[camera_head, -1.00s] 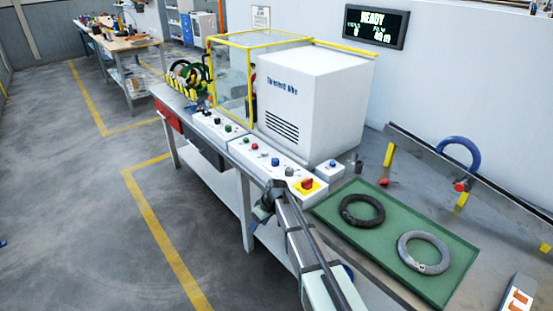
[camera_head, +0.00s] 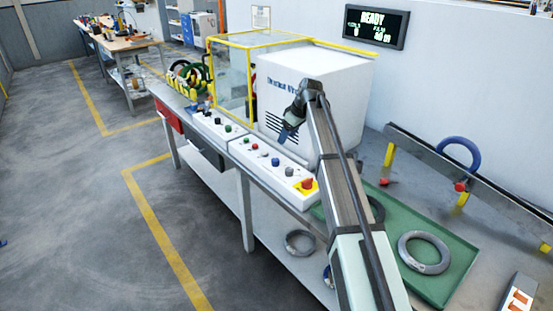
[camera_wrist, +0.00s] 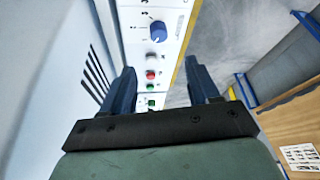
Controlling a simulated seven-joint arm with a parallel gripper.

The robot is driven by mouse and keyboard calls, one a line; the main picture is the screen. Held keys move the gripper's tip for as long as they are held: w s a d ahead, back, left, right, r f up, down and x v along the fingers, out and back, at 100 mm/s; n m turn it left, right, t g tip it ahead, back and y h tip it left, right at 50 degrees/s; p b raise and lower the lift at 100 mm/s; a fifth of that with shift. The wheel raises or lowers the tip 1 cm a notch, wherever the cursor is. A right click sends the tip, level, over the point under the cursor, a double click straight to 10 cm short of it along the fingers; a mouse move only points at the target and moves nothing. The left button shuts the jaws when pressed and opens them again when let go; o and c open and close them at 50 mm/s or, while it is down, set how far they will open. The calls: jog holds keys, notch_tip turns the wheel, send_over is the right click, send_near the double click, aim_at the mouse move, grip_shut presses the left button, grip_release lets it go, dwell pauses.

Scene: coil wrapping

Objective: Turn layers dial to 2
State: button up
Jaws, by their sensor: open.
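The control panel (camera_head: 262,163) is a long white box along the bench front, with a row of buttons and knobs. A blue dial (camera_head: 275,162) sits on it; in the wrist view the blue dial (camera_wrist: 158,31) has printed marks around it, too small to read surely. I cannot read a layers label. My gripper (camera_head: 285,137) hangs above the panel, in front of the white machine. In the wrist view my gripper (camera_wrist: 163,80) is open and empty, its two blue fingers apart. The dial shows beyond the fingertips, not touched.
The white machine (camera_head: 330,90) stands close behind the panel. A red emergency button (camera_head: 307,184) on yellow is at the panel's right end. Smaller red and green buttons (camera_wrist: 151,75) neighbour the dial. A green tray (camera_head: 455,265) with rings lies to the right.

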aim_at(275, 160)
jog(key=x, duration=1.3)
jog(key=shift+w+f, duration=0.15)
jog(key=shift+f, duration=0.15)
jog(key=c, duration=1)
jog(key=shift+a+m, duration=0.1)
jog(key=shift+m, duration=0.2)
jog(key=m+t, duration=0.1)
jog(key=m, duration=0.1)
jog(key=m+t+h, duration=0.1)
jog(key=m, duration=0.2)
jog(key=shift+s+a+m+h, duration=0.1)
jog(key=shift+s+m+h, duration=0.1)
jog(key=shift+m+h, duration=0.1)
jog(key=m+h, duration=0.1)
jog(key=m, duration=0.1)
jog(key=m+h, duration=0.1)
jog(key=m, duration=0.2)
jog(key=shift+a+m, duration=0.1)
jog(key=shift+m, duration=0.2)
